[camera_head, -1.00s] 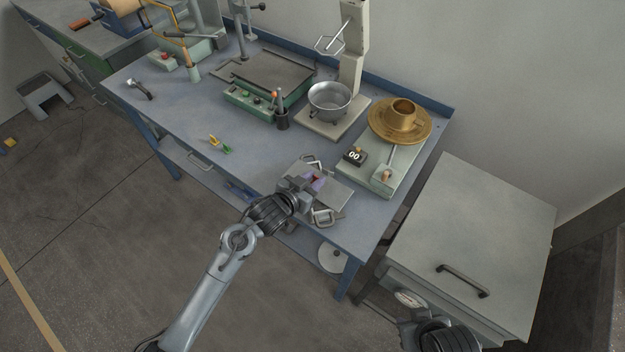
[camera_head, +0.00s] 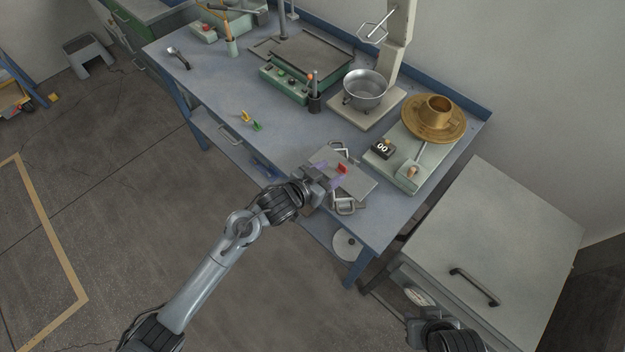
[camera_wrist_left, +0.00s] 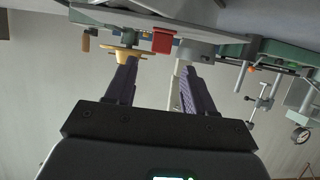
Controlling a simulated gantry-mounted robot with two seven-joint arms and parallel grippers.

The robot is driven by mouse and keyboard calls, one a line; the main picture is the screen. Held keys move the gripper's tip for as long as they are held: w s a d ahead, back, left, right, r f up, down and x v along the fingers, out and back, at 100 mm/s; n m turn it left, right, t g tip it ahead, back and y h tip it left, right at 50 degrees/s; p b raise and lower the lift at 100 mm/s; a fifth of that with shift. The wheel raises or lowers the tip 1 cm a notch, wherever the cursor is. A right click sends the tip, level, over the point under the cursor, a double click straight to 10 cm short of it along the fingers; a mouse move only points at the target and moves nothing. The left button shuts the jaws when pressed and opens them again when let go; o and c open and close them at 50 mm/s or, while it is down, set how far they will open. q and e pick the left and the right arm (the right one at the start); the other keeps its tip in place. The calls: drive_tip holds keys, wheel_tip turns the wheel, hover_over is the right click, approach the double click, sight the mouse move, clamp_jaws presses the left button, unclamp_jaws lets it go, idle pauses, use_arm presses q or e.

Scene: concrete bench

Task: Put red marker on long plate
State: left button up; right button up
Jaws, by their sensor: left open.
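The red marker (camera_head: 342,168), a small red block-like piece, is on the grey plate (camera_head: 362,187) at the bench's front edge. My left gripper (camera_head: 332,175) is open just in front of it, with its purple fingers pointing toward it. In the left wrist view, the red marker (camera_wrist_left: 162,40) shows just past the fingertips, between them and apart from both, at the edge of the plate (camera_wrist_left: 205,22). My right gripper (camera_head: 425,335) is only partly in view at the bottom, and its jaws cannot be made out.
Metal clamps (camera_head: 345,206) sit at the plate's sides. Behind are a scale (camera_head: 410,172) with a brass plate and cup (camera_head: 436,115), a metal bowl (camera_head: 365,88) and a green-based device (camera_head: 290,85). Yellow and green pieces (camera_head: 250,121) lie left; bench between is clear.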

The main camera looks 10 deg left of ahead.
use_arm(q)
drive_tip(key=s+a+f+n+g+y, duration=0.1)
drive_tip(key=s+a+g+y, duration=0.1)
drive_tip(key=s+a, duration=0.4)
drive_tip(key=s+a+f+n+g+y, duration=0.1)
drive_tip(key=s+a, duration=0.6)
drive_tip(key=s, duration=0.8)
drive_tip(key=s+a+f+n+g+y+p, duration=0.1)
drive_tip(key=s+a+n+g+y, duration=0.2)
drive_tip(key=s+a, duration=0.3)
drive_tip(key=s+g+y, duration=0.1)
drive_tip(key=s, duration=0.4)
drive_tip(key=shift+a+f, duration=0.2)
drive_tip(key=shift+f, duration=0.05)
drive_tip(key=shift+w, duration=0.1)
wheel_tip(320, 180, up, 31)
drive_tip(key=p, duration=3.1)
